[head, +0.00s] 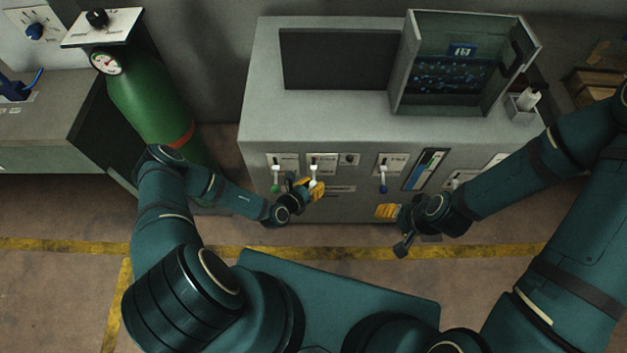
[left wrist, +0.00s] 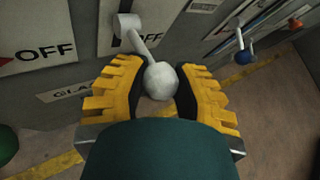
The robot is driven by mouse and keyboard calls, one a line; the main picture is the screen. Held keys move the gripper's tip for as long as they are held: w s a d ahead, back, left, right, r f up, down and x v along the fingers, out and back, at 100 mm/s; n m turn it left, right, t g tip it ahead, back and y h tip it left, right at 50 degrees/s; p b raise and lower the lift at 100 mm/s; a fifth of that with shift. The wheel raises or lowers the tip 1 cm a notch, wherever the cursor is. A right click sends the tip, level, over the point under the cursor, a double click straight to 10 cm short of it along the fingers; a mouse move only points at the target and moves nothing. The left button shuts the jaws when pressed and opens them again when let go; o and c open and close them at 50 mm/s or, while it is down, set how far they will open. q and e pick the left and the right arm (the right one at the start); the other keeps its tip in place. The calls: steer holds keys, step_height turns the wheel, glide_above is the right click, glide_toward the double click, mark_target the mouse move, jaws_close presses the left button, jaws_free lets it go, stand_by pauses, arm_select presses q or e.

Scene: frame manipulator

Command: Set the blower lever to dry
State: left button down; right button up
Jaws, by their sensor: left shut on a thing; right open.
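A lever with a round white knob (left wrist: 160,80) stands on the front panel of the grey cabinet (head: 340,125). The lever also shows in the head view (head: 313,168), its lower end partly hidden by my left gripper (head: 314,188). The yellow fingers of my left gripper, also in the left wrist view (left wrist: 162,70), are shut on the white knob, one on each side. The knob hangs low on its lever. Its label is mostly hidden, so I cannot read whether it is the blower. My right gripper (head: 386,211) is open and empty before the panel, right of the lever.
A green-knobbed lever (head: 276,180) is to the left and a blue-knobbed lever (head: 382,182) to the right. A green gas cylinder (head: 148,100) stands left of the cabinet. An open box (head: 397,65) sits on top. The floor in front is free.

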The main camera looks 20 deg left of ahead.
arm_select(q)
steer(key=shift+w+r+n+g+p, duration=0.1)
steer(key=shift+r+n+g+p, duration=0.55)
steer(key=shift+p, duration=0.75)
arm_select(e)
steer(key=shift+s+d+r, duration=0.1)
steer(key=shift+r, duration=1.85)
arm_select(q)
steer(key=shift+f+m, duration=0.1)
steer(key=shift+m, duration=0.15)
steer(key=c, duration=0.6)
jaws_free()
steer(key=shift+c, duration=0.2)
steer(key=v, duration=1.2)
